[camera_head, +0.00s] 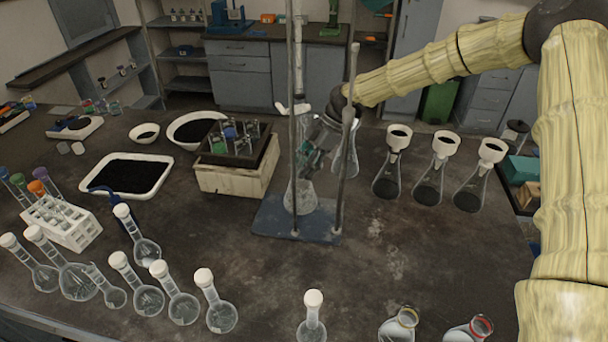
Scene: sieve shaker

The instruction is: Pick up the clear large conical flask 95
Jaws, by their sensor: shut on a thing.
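A clear conical flask (300,196) stands upright, or is held just above, the blue base plate of a stand near the centre; I cannot tell which. My gripper (307,160) comes in from the right and is shut at the flask's neck, between the stand's two upright rods. A second clear flask (347,158) shows just right of my gripper, partly behind the right rod. No label reading 95 is legible.
The blue stand base (270,222) and its rods (346,130) crowd my gripper. Several dark-filled flasks with white tops (428,190) stand to the right. A wooden box (225,178) stands left. Several round flasks (181,306) line the front left.

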